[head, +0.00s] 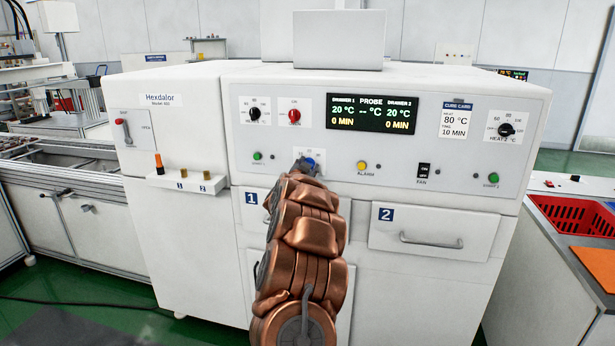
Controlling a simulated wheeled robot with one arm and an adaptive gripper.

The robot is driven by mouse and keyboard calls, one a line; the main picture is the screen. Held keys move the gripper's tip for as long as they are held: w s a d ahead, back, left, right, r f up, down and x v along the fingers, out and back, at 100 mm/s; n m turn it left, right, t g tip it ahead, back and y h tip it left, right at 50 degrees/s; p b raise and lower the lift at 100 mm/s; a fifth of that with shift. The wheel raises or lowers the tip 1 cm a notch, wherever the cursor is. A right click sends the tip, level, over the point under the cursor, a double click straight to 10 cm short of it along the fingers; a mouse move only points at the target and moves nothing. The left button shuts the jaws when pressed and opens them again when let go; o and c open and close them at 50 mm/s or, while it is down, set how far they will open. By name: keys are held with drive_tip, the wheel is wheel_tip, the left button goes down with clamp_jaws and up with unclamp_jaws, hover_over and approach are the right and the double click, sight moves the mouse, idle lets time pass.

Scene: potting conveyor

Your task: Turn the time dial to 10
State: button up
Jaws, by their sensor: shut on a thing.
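The display (371,114) reads 0 MIN for both drawers. The cure card (456,117) reads 80 °C and 10 MIN.
A red knob (294,115) and a black heat knob (254,114) sit above the dial. A yellow alarm button (362,166) and the fan switch (424,171) are to its right. Drawer 2 (432,232) is closed. A red basket (575,222) stands at the right.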

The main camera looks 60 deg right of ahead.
drive_tip(key=shift+m+b, duration=1.6)
drive_tip(key=shift+m, duration=0.3)
drive_tip(key=o, duration=1.1)
drive_tip(key=shift+o, duration=0.2)
drive_tip(key=shift+a, duration=0.1)
drive_tip(key=v, duration=1.1)
drive_tip(key=shift+s+a, duration=0.2)
drive_tip(key=shift+a, duration=0.15)
